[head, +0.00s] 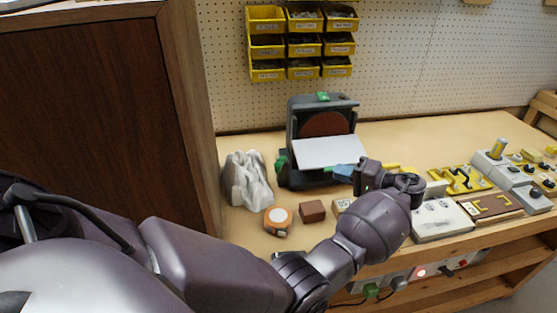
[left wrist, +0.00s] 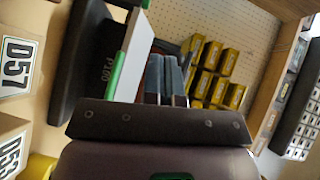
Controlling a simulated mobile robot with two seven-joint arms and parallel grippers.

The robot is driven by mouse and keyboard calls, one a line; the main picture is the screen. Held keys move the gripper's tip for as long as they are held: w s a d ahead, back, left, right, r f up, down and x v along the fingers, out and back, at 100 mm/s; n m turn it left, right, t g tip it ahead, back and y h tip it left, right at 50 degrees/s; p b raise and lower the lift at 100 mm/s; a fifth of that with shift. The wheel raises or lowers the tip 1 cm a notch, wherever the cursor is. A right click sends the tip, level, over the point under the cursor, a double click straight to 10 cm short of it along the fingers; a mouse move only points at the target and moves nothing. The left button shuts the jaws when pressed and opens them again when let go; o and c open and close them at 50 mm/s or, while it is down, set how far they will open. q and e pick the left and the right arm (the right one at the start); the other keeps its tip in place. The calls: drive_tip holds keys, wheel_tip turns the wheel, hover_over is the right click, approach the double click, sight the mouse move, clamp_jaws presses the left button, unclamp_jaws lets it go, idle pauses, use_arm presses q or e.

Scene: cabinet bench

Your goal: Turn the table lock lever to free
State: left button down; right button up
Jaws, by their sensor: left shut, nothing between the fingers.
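The dark bench sander (head: 292,120) stands at the back of the bench, with a brown disc and a pale table (head: 330,152) that looks tilted. A green part (head: 281,162) is on its left side. In the left wrist view a green bar (left wrist: 117,75) lies beside the pale table edge (left wrist: 135,50); I cannot tell whether it is the lock lever. My left gripper (head: 348,173) is in front of the sander's right side, shut and empty. Its fingers (left wrist: 167,80) show in the left wrist view; contact with the green bar cannot be seen. My right gripper is out of view.
An orange tape measure (head: 278,217), a brown block (head: 312,210) and a grey-white bundle (head: 246,180) lie left of my forearm. Panels and fixtures (head: 440,218) fill the right. A tall wooden cabinet (head: 90,110) borders the left. Yellow bins (head: 266,45) hang behind.

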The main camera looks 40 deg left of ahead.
use_arm(q)
drive_tip(key=shift+a, duration=0.45)
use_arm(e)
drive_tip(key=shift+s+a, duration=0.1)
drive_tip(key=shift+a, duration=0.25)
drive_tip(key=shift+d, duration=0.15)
use_arm(q)
drive_tip(key=s+a+f+p, duration=0.2)
drive_tip(key=s+a, duration=0.1)
drive_tip(key=a, duration=0.9)
drive_tip(key=shift+s+a, duration=0.2)
drive_tip(key=shift+s, duration=0.2)
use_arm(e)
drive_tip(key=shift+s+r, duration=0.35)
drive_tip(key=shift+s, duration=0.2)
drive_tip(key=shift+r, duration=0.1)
